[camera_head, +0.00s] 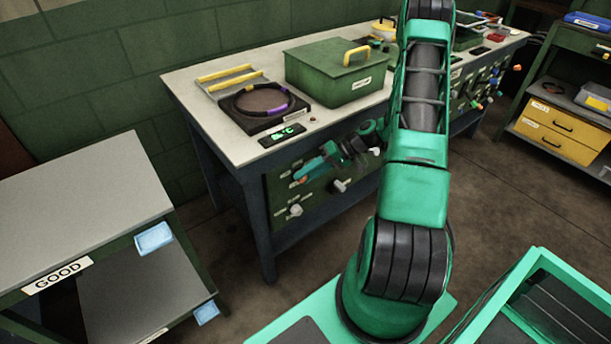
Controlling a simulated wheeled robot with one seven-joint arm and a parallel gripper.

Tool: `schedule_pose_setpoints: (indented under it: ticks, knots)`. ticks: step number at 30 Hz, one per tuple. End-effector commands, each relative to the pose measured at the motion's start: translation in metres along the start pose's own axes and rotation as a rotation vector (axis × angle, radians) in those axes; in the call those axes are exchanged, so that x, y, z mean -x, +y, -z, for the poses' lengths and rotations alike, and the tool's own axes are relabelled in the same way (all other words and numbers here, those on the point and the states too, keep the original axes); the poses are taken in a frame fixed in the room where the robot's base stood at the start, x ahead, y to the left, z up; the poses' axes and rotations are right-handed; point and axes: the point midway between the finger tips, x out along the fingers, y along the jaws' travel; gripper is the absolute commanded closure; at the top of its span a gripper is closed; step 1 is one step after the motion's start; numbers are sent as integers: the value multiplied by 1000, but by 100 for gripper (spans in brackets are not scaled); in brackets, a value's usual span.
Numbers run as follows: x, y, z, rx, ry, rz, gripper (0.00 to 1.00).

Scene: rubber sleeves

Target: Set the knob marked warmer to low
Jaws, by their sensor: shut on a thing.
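My gripper (303,176) is at the upper left of the dark green control panel (320,200) on the workbench front, its jaws closed around a knob at the panel; only a small orange spot shows at the fingertips, so the knob is mostly hidden. White knobs sit on the same panel: one (294,211) at lower left and one (340,185) to the right of the gripper. The small labels on the panel are too small to read, so I cannot tell which knob is marked warmer or where its pointer stands.
The workbench top (200,85) carries a dark ring heater (262,105), a small display (282,135) with green digits and a green box (335,75) with a yellow handle. A shelf marked GOOD (60,273) stands at left. Open floor (225,250) lies between.

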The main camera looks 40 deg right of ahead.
Motion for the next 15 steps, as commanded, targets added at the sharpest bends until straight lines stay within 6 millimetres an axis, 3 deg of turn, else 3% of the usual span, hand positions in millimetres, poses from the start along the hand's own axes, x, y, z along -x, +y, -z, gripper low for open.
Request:
schedule_pose_setpoints:
  ticks: [6,7,8,9,15]
  knots:
    - [1,2,1,-1,3,-6,91]
    - [1,2,1,-1,4,-6,61]
    - [1,2,1,-1,3,-6,54]
    - [1,2,1,0,3,-5,50]
    - [0,1,0,0,2,-4,50]
